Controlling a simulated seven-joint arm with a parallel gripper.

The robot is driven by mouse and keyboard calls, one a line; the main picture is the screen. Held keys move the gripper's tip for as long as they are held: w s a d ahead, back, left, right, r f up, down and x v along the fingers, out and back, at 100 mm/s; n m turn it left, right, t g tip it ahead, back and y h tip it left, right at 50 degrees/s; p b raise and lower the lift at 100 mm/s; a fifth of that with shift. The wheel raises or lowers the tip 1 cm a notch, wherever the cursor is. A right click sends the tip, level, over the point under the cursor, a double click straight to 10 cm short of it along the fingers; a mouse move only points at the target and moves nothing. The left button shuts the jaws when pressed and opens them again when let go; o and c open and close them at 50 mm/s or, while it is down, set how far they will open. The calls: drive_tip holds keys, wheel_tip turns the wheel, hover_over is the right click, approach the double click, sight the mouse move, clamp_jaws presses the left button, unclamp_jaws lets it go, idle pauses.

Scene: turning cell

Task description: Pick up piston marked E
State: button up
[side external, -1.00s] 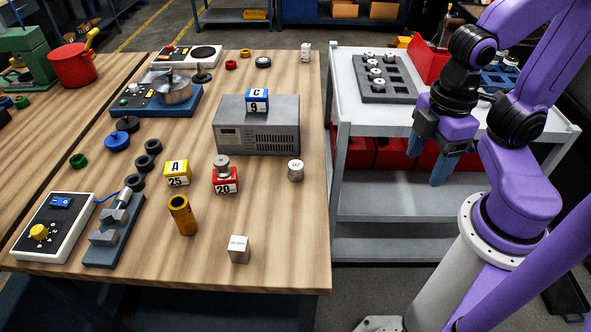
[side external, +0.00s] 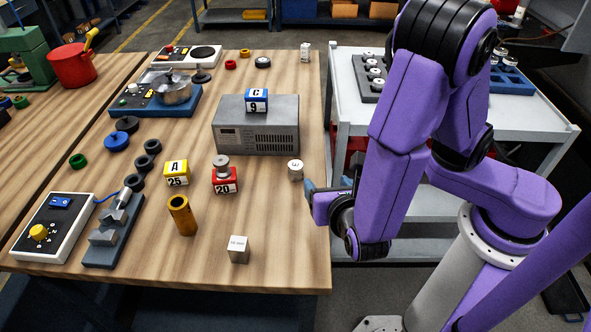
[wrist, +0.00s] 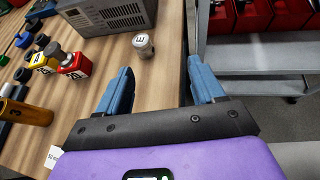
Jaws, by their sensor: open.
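The piston marked E (side external: 295,170) is a small silver cylinder standing upright on the wooden table near its right edge. In the wrist view the piston (wrist: 143,46) shows an E on its top. My gripper (side external: 310,188) is at the table's right edge, just right of the piston and apart from it. In the wrist view my gripper (wrist: 165,88) has its two blue fingers spread with nothing between them, and the piston stands beyond the fingertips, slightly left.
A grey instrument box (side external: 256,130) stands behind the piston. A red block marked 20 (side external: 225,184) with a metal piece on top is to the left. A metal cube (side external: 239,250) sits near the front edge. A grey cart (side external: 343,100) stands right of the table.

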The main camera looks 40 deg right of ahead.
sight(296, 166)
drive_tip(key=shift+a+f+n+t+y, duration=0.2)
drive_tip(key=shift+a+n+t, duration=0.1)
drive_tip(key=shift+a+n, duration=0.2)
drive_tip(key=shift+a+f+n+t+y, duration=0.2)
drive_tip(key=shift+a+n+t, duration=0.1)
drive_tip(key=shift+a+n, duration=0.15)
drive_tip(key=shift+w+a+f, duration=0.1)
drive_tip(key=shift+w+f, duration=0.05)
drive_tip(key=shift+w, duration=0.05)
drive_tip(key=x, duration=1.1)
drive_tip(key=shift+w, duration=0.25)
drive_tip(key=shift+r+x, duration=0.15)
drive_tip(key=shift+x, duration=1.25)
drive_tip(key=shift+r+x, duration=0.1)
drive_tip(key=shift+x, duration=1.25)
drive_tip(key=shift+w, duration=0.15)
drive_tip(key=c, duration=1.1)
